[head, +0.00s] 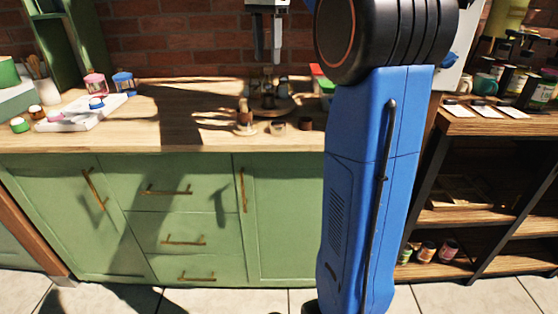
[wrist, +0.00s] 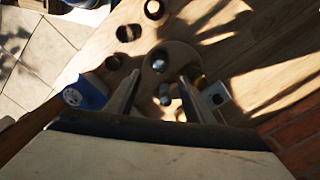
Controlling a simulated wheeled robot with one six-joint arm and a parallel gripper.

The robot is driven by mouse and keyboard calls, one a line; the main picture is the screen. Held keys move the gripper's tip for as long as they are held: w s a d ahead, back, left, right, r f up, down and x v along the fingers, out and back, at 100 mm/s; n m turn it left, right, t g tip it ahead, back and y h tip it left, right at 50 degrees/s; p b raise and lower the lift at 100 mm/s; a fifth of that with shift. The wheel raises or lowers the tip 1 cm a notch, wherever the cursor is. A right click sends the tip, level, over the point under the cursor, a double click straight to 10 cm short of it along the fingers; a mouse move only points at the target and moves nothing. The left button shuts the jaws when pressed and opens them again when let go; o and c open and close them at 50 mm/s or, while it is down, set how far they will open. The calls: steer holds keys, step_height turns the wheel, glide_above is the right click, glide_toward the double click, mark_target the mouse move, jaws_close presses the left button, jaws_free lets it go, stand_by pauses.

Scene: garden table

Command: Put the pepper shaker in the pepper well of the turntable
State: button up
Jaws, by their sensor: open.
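My gripper (head: 266,62) hangs open and empty above the counter, over the back of the round wooden turntable (head: 289,104). In the wrist view the turntable (wrist: 183,52) lies below and between the open fingers (wrist: 158,82). A metal-topped shaker (wrist: 158,66) and a smaller grey item stand on it, in shadow. In front of the turntable are a wooden, pale-topped piece (head: 245,118), a small glass jar (head: 278,127) and a dark brown cup (head: 305,124). I cannot tell which piece is the pepper shaker. The pepper well is not distinguishable.
A white tray (head: 78,119) with small items, a pink jar (head: 95,84) and a blue jar (head: 123,83) stand at the left. The counter's middle left is clear. A brick wall (head: 180,40) stands behind. My arm hides the counter's right end.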

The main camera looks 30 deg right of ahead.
steer(key=s+a+f+n+t, duration=0.2)
steer(key=s+a+f+n, duration=0.7)
steer(key=s, duration=0.5)
steer(key=s+a+f+n+t, duration=0.1)
steer(key=s+a+f+n, duration=0.2)
steer(key=s+f, duration=0.5)
steer(key=s+a+f+n+t, duration=0.1)
steer(key=s+a+f+n, duration=0.2)
steer(key=s+f, duration=0.5)
step_height(320, 180, down, 5)
steer(key=shift+a+r+n+t, duration=0.2)
steer(key=shift+a+n+t, duration=0.15)
steer(key=shift+n, duration=0.35)
steer(key=shift+s, duration=0.1)
steer(key=shift+c, duration=0.2)
